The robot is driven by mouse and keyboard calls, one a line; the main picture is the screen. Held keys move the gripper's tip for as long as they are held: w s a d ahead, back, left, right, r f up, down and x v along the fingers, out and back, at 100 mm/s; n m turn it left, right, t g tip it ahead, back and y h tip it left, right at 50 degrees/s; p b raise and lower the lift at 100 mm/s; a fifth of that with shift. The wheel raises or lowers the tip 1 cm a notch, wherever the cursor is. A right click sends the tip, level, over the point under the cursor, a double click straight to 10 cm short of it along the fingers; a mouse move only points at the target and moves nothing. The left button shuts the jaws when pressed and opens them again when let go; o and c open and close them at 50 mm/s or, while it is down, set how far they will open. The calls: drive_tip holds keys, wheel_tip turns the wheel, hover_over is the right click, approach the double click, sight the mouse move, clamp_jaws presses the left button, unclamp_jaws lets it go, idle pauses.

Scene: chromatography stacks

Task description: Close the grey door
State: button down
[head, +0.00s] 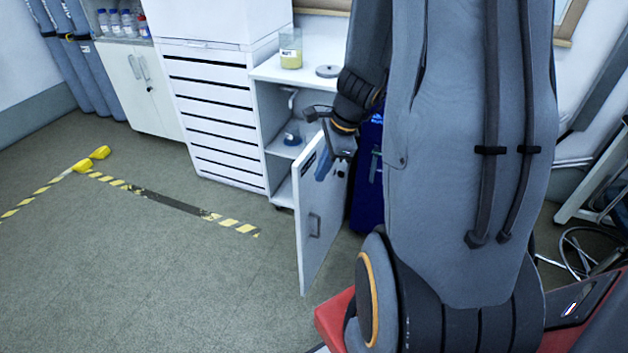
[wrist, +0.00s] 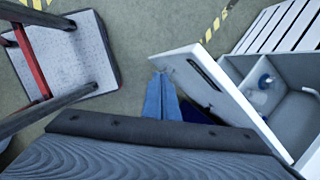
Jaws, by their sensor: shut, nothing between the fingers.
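The grey door (head: 312,235) of the low cabinet (head: 262,75) stands wide open, swung out towards me in the head view. Its outer face carries a handle (head: 314,224). The door (wrist: 215,85) slants across the wrist view, with the open cabinet inside to its right. My gripper (head: 324,166) is by the upper part of the door, on the outer-face side. Its blue fingers (wrist: 162,98) are shut and empty, just beside the door's outer face in the wrist view. I cannot tell whether they touch it.
A blue bin-like object (head: 367,165) stands behind the door on the right. A white drawer unit (head: 212,115) is left of the cabinet. A beaker (head: 290,48) stands on the cabinet top.

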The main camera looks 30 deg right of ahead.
sight(313, 186)
drive_tip(key=d+f+m+t, duration=0.1)
drive_tip(key=d+f+m, duration=0.2)
drive_tip(key=d+m, duration=0.35)
drive_tip(key=shift+m, duration=0.25)
drive_tip(key=shift+w+a+f, duration=0.75)
drive_tip(key=shift+w+f, duration=0.45)
drive_tip(key=shift+f, duration=0.35)
drive_tip(key=shift+w+a+f, duration=0.75)
drive_tip(key=shift+w+f, duration=0.45)
drive_tip(key=shift+f, duration=0.4)
drive_tip(key=shift+w+a+f, duration=0.75)
drive_tip(key=shift+w+f, duration=0.45)
drive_tip(key=shift+f, duration=0.35)
drive_tip(key=shift+w+a, duration=0.1)
